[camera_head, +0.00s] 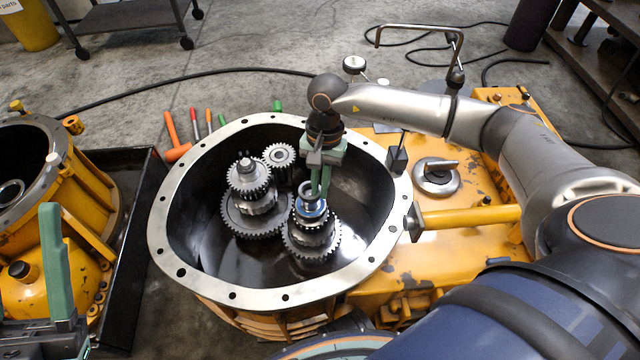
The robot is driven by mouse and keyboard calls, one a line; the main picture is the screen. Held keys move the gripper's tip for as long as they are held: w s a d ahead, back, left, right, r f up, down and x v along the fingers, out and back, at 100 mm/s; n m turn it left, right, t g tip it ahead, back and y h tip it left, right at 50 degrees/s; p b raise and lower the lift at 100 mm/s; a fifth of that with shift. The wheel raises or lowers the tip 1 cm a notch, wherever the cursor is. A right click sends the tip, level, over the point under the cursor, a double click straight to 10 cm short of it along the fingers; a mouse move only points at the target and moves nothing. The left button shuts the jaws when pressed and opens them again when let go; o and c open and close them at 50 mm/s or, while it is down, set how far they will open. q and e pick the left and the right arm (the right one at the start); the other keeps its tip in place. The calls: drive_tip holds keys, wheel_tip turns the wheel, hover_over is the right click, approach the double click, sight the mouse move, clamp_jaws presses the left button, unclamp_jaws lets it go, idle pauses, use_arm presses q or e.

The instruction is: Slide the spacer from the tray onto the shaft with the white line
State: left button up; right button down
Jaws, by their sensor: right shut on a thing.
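My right gripper (318,190) reaches down into the round housing, with its green fingers at the top of the front gear shaft (313,230). It is shut on a small ring, which I take to be the spacer (308,187), at the shaft's upper end. Whether the ring is around the shaft or just above it I cannot tell. A blue-and-silver ring lies just below it. No white line can be made out on any shaft. My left gripper (52,215) is at the lower left, away from the housing; one green finger points up, and its opening cannot be judged.
The housing's pale flange (163,220) surrounds the gears. Another gear stack (248,190) and a small gear (279,155) stand beside the front shaft. A black tray (125,280) and a yellow casing (75,210) are at left. Several tools, including an orange-handled hammer (172,135), lie behind.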

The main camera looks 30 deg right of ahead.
drive_tip(key=c, duration=1.4)
unclamp_jaws()
drive_tip(key=shift+f, duration=0.15)
drive_tip(key=shift+c, duration=0.2)
drive_tip(key=o, duration=1)
drive_tip(key=shift+r+p, duration=2.65)
drive_tip(key=shift+r, duration=1.4)
